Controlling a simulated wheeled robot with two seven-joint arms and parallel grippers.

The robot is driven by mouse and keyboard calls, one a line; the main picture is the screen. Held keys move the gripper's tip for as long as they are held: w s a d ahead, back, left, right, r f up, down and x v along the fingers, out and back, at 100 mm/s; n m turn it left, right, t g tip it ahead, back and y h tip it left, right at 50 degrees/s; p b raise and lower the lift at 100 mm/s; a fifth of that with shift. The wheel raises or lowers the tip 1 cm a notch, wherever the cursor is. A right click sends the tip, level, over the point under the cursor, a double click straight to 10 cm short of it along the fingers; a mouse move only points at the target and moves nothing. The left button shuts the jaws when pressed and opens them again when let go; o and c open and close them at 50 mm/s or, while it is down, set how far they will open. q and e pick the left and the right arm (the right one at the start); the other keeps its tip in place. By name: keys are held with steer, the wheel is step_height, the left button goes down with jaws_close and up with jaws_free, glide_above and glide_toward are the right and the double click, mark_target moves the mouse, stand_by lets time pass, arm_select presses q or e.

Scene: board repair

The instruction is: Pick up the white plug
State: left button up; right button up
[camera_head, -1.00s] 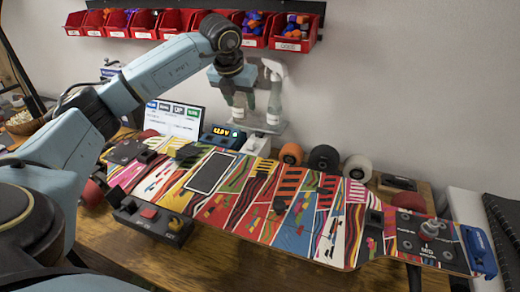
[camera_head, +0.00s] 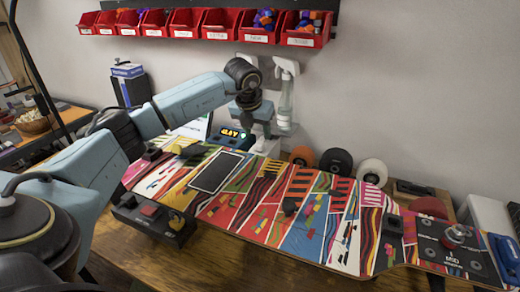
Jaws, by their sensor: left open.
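My right gripper is out of view.
The patterned skateboard (camera_head: 325,226) spans the wooden bench, with a black switch box (camera_head: 152,218) at its front left. Loose wheels (camera_head: 336,161) and a white spray bottle (camera_head: 286,97) stand behind it. Red bins (camera_head: 220,23) hang on the wall.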

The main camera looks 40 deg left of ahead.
mark_target(260, 143)
arm_select(q)
steer(key=b+x, duration=0.1)
steer(key=x, duration=0.4)
steer(key=shift+s+f, duration=0.1)
steer(key=shift+s, duration=0.1)
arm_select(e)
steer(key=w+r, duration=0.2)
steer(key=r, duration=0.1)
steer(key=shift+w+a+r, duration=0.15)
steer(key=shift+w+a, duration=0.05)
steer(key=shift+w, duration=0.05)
arm_select(q)
jaws_close()
